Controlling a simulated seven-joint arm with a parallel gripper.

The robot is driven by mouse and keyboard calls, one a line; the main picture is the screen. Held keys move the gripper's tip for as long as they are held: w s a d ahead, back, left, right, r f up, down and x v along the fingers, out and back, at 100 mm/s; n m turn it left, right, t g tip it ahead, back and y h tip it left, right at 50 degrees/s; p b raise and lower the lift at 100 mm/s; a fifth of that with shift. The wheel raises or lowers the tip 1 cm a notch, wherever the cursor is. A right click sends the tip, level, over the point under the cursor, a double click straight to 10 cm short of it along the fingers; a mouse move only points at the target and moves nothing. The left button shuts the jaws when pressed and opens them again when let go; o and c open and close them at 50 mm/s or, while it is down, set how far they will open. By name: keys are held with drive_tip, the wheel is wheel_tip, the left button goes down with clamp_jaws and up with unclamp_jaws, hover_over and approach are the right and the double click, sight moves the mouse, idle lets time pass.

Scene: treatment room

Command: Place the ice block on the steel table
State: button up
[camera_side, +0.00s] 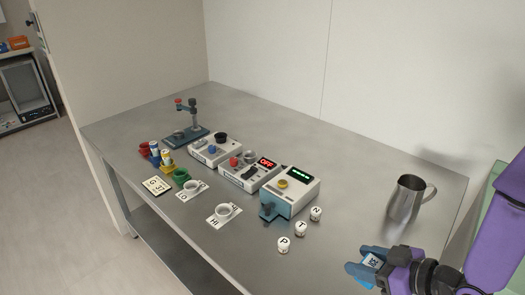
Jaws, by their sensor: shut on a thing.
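The steel table (345,162) is a long grey metal worktop running along the wall. My gripper (362,268), with blue fingers, is low at the right, over the table's near right part. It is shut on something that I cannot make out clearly. A small pale patch with dark marks shows between the blue parts. I cannot tell whether this is the ice block. No ice block can be clearly made out on the tabletop. The height of the gripper above the table is unclear.
A metal jug (404,200) stands just behind my gripper. White pieces lettered P (284,245), T and N stand to its left. A box with a green display (291,187), other devices, cups and cards fill the table's middle. The back right strip is clear.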

drive_tip(key=shift+n+g+y, duration=0.3)
drive_tip(key=shift+n+y, duration=0.2)
drive_tip(key=shift+s+a+f, duration=0.3)
drive_tip(key=shift+a+f, duration=0.1)
drive_tip(key=shift+f, duration=1)
drive_tip(key=shift+s+a+f, duration=0.25)
drive_tip(key=shift+a+f, duration=0.1)
drive_tip(key=shift+f, duration=1.05)
drive_tip(key=shift+s+a+f, duration=0.3)
drive_tip(key=shift+a+f, duration=0.1)
drive_tip(key=shift+f, duration=1)
drive_tip(key=shift+f, duration=0.15)
drive_tip(key=o, duration=1.1)
drive_tip(key=shift+c, duration=0.2)
drive_tip(key=shift+r, duration=0.2)
drive_tip(key=shift+v, duration=1.95)
